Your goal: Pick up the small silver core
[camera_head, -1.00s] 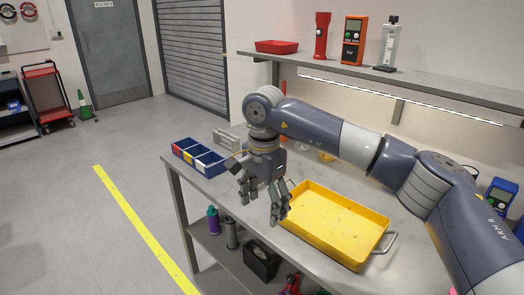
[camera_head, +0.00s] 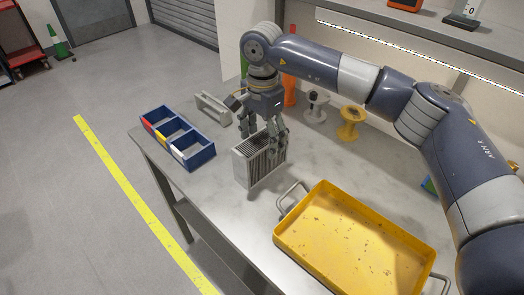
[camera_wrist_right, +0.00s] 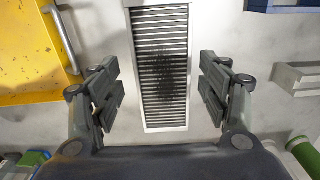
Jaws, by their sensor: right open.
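The small silver core (camera_head: 247,170) is an upright finned metal block on the workbench, between the blue bin and the yellow tray. My right gripper (camera_head: 263,134) is over it, fingers pointing down and apart, one finger overlapping the core's far end in the head view. In the right wrist view the core's dark-slotted finned face (camera_wrist_right: 160,40) lies in the gap between the open fingers (camera_wrist_right: 160,82), with clear space on both sides. I cannot tell how far the fingertips reach down its sides. My left gripper is not in view.
A yellow tray (camera_head: 350,245) with wire handles stands to the right. A blue divided bin (camera_head: 196,160) and a low grey metal frame (camera_head: 212,109) stand to the left. Yellow (camera_head: 351,124) and pale spools (camera_head: 316,106) stand behind. Bare bench surrounds the core.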

